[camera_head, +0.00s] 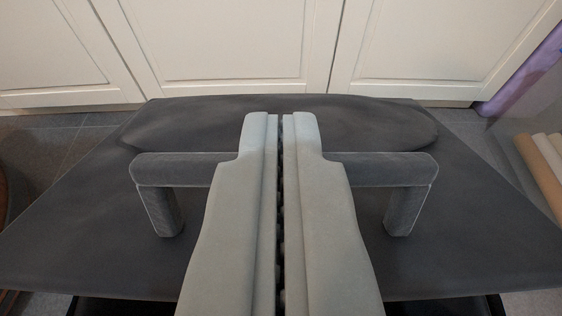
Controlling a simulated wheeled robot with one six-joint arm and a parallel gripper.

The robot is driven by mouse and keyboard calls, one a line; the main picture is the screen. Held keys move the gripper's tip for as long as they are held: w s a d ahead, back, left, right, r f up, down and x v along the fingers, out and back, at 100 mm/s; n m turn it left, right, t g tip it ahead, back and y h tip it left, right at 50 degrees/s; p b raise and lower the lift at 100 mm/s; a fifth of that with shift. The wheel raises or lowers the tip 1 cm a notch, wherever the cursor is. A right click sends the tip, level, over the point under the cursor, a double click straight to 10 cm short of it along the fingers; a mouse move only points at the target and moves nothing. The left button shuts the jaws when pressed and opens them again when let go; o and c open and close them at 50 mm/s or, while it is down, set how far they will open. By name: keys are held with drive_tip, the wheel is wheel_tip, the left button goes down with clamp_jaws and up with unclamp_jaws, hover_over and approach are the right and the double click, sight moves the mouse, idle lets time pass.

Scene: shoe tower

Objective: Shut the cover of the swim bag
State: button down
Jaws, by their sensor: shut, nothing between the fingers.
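The swim bag's dark grey cover (80,235) fills the lower and middle part of the view as a broad, nearly flat panel. A padded handle (185,170) with two legs stands up across its middle. A rounded raised patch (385,125) lies behind the handle. My gripper (280,122) is shut and empty, in front of the handle's middle in the picture. Its fingers hide the middle of the handle and cover. I cannot tell whether the fingers touch either one. The bag's body below the cover is mostly hidden.
White panelled cabinet doors (235,45) stand behind the bag. Grey floor tiles (60,145) show to the left. A purple item (530,75) and tan rolls (545,165) are at the right edge. A brown rounded edge shows at the far left.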

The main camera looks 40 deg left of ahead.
wheel_tip(320, 180, down, 7)
drive_tip(key=s+d, duration=0.2)
drive_tip(key=shift+s+d, duration=0.2)
drive_tip(key=shift+s, duration=0.2)
